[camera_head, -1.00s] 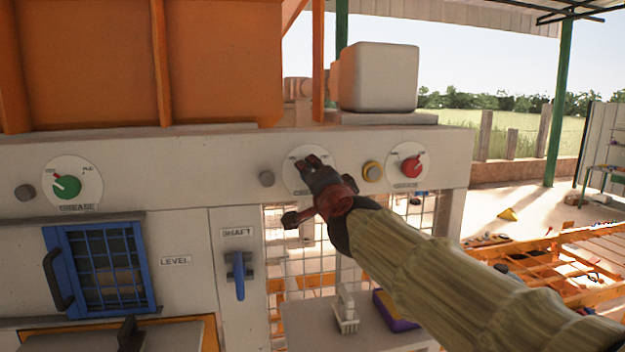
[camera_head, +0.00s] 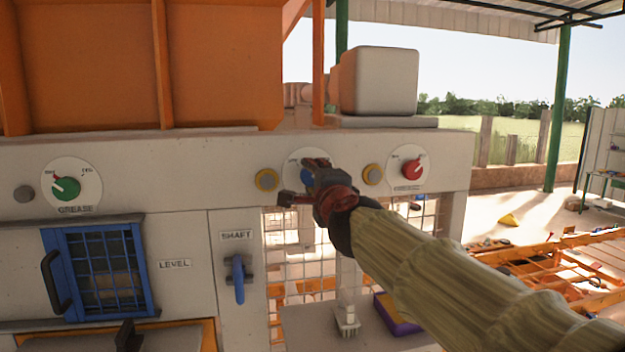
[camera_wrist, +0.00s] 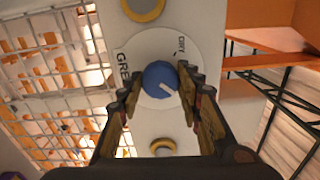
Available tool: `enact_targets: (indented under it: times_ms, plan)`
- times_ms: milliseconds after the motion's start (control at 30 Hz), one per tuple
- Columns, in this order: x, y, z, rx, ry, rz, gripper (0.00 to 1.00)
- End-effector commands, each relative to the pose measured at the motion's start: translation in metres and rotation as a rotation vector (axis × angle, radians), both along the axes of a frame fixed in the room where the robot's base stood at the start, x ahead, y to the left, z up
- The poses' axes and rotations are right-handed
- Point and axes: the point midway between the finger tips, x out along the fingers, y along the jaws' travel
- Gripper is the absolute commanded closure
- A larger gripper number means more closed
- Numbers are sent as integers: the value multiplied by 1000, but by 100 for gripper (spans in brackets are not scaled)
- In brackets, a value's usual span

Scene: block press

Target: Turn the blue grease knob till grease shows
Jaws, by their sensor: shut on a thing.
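The blue grease knob (camera_wrist: 160,78) sits on a white round dial (camera_wrist: 188,45) with partly visible lettering. My gripper (camera_head: 316,166) is at this dial on the press front, its fingers shut on either side of the knob. In the wrist view, the knob's white pointer mark slants toward the lower right. In the head view, a little blue shows beside my fingers, which hide most of the knob. The round fitting (camera_head: 266,180) left of the dial shows a yellow ring around a grey centre.
A red knob (camera_head: 412,169) and a yellow-ringed fitting (camera_head: 372,174) are close on the right. A green grease knob (camera_head: 66,188) with a plain grey fitting (camera_head: 24,194) is far left. A blue shaft lever (camera_head: 238,278) and wire mesh (camera_head: 298,240) are below.

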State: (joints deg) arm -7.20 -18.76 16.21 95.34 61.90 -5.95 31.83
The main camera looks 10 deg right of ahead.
Motion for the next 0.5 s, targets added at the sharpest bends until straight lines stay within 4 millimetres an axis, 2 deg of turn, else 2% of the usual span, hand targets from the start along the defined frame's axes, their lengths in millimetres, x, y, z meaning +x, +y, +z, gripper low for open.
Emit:
enact_targets:
  times_ms: [333,367,500]
  plan:
    - [0,0,-1,1,1,0,90]
    - [0,0,-1,1,1,0,63]
    - [0,0,0,1,1,0,55]
